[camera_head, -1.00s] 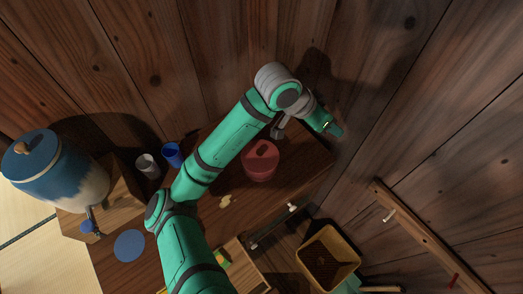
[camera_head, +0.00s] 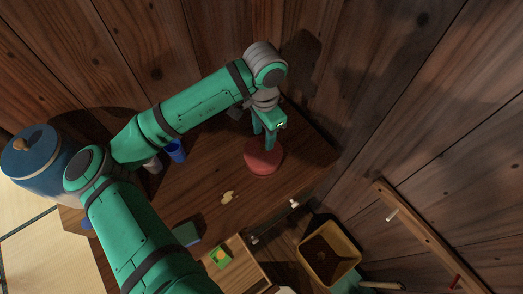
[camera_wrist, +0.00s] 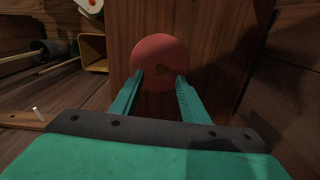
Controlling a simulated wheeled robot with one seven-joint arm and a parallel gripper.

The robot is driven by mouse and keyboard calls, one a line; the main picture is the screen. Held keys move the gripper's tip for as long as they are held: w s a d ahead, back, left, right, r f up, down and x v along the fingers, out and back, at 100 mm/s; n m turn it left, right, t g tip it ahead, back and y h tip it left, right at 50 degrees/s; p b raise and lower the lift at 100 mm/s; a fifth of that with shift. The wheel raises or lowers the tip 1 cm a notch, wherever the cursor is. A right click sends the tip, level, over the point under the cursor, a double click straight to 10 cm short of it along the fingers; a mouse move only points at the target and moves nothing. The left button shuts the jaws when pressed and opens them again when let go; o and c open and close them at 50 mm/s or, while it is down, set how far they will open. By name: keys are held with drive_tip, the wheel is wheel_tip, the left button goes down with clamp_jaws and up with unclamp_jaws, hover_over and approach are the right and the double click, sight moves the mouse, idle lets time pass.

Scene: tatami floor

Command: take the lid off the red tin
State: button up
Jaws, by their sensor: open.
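The red tin (camera_head: 263,160) stands on the brown wooden tabletop, partly covered by my gripper in the head view. In the wrist view its round red lid (camera_wrist: 160,50) faces the camera, with a small dark knob (camera_wrist: 160,70) near its middle. My gripper (camera_head: 265,138) points down over the tin. In the wrist view my gripper (camera_wrist: 160,79) is open, with one green finger on each side of the knob. The fingers look apart from the knob; whether the tips touch the lid I cannot tell.
A blue cup (camera_head: 176,151) and a blue jar (camera_head: 38,158) are at the left. Small yellowish pieces (camera_head: 227,197) lie in front of the tin. A yellow bin (camera_head: 347,243) stands lower right. Wooden walls close off the back and right.

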sight(263, 147)
drive_tip(key=shift+d+f, duration=0.1)
drive_tip(key=shift+f, duration=0.4)
drive_tip(key=f, duration=0.4)
drive_tip(key=shift+a+f, duration=0.25)
drive_tip(key=shift+f, duration=0.15)
clamp_jaws()
